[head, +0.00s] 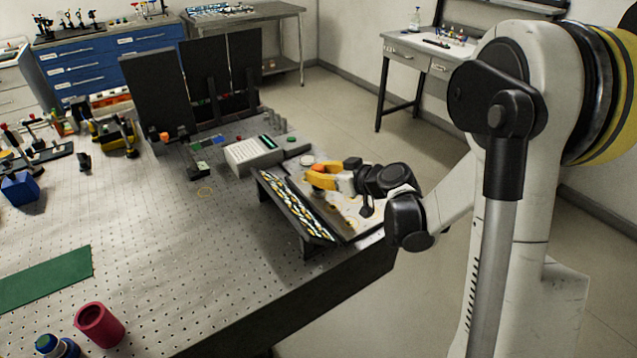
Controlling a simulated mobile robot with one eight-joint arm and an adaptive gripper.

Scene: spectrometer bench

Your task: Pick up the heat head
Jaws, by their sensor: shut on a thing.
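My gripper (318,182) shows small at the end of my arm, with orange-yellow fingers, low over a pale tray-like board (366,226) at the bench's right corner. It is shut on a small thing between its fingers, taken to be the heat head. The fingers mostly hide it, so its shape and colour are unclear. I cannot tell whether it touches the board or is clear of it.
A dark sloped rack (290,208) with patterned contents stands left of my gripper. A pale instrument box (253,153) and tall black panels (157,97) are behind. A red cup (99,325) and green mat (45,279) lie front left. The bench middle is mostly clear.

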